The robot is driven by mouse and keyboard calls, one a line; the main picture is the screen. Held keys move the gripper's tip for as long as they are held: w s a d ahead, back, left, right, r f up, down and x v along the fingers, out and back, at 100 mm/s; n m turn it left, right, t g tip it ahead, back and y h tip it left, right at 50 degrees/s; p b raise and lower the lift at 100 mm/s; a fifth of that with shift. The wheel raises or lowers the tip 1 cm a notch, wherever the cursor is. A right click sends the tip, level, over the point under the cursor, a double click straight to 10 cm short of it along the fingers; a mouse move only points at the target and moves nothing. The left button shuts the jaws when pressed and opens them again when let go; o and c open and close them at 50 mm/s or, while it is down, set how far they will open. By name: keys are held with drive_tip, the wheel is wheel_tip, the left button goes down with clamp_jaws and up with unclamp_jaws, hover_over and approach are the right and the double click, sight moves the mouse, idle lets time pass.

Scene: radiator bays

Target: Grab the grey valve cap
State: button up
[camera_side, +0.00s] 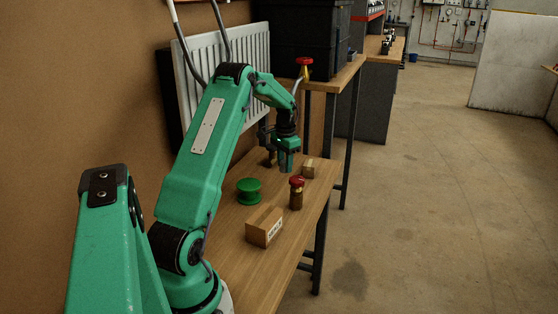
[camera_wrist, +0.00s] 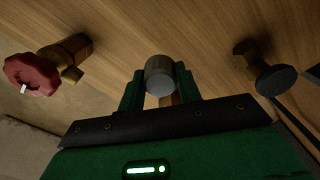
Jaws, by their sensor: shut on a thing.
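The grey valve cap (camera_wrist: 160,76) is a short cylinder between the two fingers of my gripper (camera_wrist: 158,90) in the wrist view. The fingers are shut on its sides. In the side view my gripper (camera_side: 286,160) points down over the far part of the wooden bench, and the cap is hard to make out there. I cannot tell whether the cap touches the bench.
A red-topped brass valve (camera_side: 297,192) stands nearer on the bench; a similar one (camera_wrist: 50,68) shows in the wrist view. A dark-knobbed fitting (camera_wrist: 268,72) is at right there. A green spool (camera_side: 249,191), a cardboard box (camera_side: 264,227) and a small box (camera_side: 310,168) stand on the bench.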

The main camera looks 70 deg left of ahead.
drive_tip(key=shift+r, duration=2)
